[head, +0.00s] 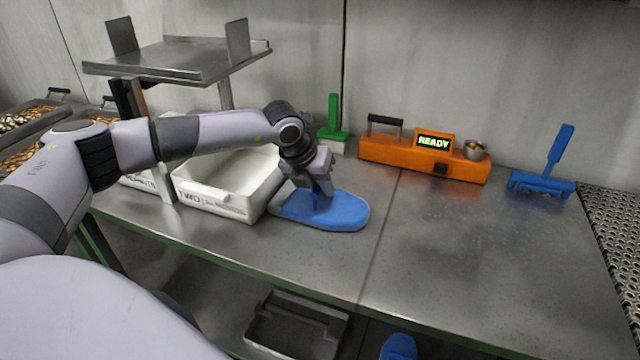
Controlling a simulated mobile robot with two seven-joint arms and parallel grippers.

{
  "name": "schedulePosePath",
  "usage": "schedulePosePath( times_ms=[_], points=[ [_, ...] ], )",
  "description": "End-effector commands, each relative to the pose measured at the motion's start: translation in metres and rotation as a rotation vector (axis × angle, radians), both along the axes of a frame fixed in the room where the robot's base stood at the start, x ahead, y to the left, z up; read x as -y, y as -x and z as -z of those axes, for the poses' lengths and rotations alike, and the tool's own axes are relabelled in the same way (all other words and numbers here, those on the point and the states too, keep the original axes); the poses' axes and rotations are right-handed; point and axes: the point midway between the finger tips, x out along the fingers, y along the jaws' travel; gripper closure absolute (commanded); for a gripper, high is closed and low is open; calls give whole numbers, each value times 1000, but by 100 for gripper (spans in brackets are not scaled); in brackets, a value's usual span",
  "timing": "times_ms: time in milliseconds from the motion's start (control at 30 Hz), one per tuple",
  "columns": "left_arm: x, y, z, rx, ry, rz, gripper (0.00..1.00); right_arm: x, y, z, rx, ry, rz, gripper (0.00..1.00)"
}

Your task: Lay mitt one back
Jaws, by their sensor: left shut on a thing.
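A blue mitt (343,211) lies flat on the steel table, just right of a white bin. My left gripper (322,201) points down onto the mitt and is shut on a part of it. The fingertips are partly hidden against the blue. A second blue thing, perhaps another mitt (399,347), shows at the bottom edge below the table and is cut off. My right gripper is not in view.
The white bin (215,200) touches or nearly touches the mitt's left side. Behind stand a green-handled tool (334,125), an orange unit reading READY (400,152) and a blue scraper or brush (543,184). The steel table (480,260) is clear at front right.

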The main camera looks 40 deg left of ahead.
Motion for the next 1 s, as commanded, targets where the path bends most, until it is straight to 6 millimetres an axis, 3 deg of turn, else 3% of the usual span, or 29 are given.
schedulePosePath(
  times_ms=[200,233,300,733,1000],
  points=[
    [0,0,3,0,1,0,100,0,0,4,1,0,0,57],
    [0,0,3,0,0,0,74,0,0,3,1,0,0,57],
    [0,0,2,0,0,0,52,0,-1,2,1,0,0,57],
    [-1,2,-6,2,0,0,52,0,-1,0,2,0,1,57],
    [-6,25,-55,5,0,1,52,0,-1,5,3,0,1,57]
  ],
)
